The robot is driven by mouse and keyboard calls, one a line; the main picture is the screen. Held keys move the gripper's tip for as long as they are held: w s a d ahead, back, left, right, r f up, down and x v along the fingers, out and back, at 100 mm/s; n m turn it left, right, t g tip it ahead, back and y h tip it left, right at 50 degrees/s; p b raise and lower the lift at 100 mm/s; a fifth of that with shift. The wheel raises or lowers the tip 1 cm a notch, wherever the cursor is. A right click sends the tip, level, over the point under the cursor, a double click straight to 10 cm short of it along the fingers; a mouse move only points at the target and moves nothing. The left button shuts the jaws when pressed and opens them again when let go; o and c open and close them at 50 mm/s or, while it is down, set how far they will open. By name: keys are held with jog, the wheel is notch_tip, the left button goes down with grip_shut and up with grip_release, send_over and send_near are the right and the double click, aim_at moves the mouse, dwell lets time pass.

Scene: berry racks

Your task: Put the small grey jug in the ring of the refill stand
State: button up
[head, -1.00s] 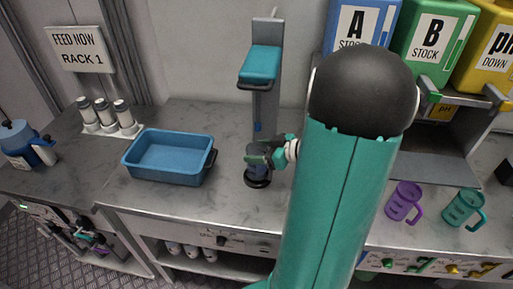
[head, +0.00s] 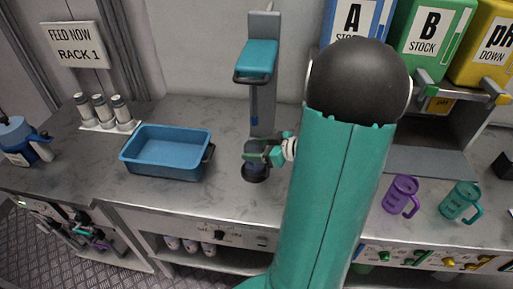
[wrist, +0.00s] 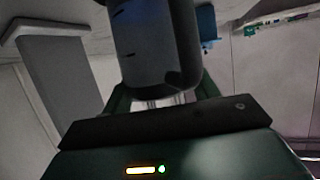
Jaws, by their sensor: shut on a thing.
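The small grey jug (head: 254,148) is held by my gripper (head: 268,152) in front of the refill stand (head: 263,105), a grey column with a teal head. A dark round ring (head: 256,176) shows directly below the jug, at the foot of the stand. The jug looks roughly upright and overlaps the ring in the picture; I cannot tell whether it is seated in it or just above. In the wrist view the jug (wrist: 155,45) fills the top middle, between my gripper's fingers. The jug's bottom is partly hidden.
A blue tray (head: 165,172) stands to the left. A purple mug (head: 402,195) and a teal mug (head: 461,200) stand to the right. Stock containers (head: 420,40) are at the back right. The counter front is clear.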

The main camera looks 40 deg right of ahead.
jog(key=shift+f, duration=0.1)
jog(key=o, duration=1.6)
jog(key=shift+s, duration=0.1)
jog(key=v, duration=1.3)
jog(key=shift+s+d, duration=0.1)
jog(key=shift+s, duration=0.2)
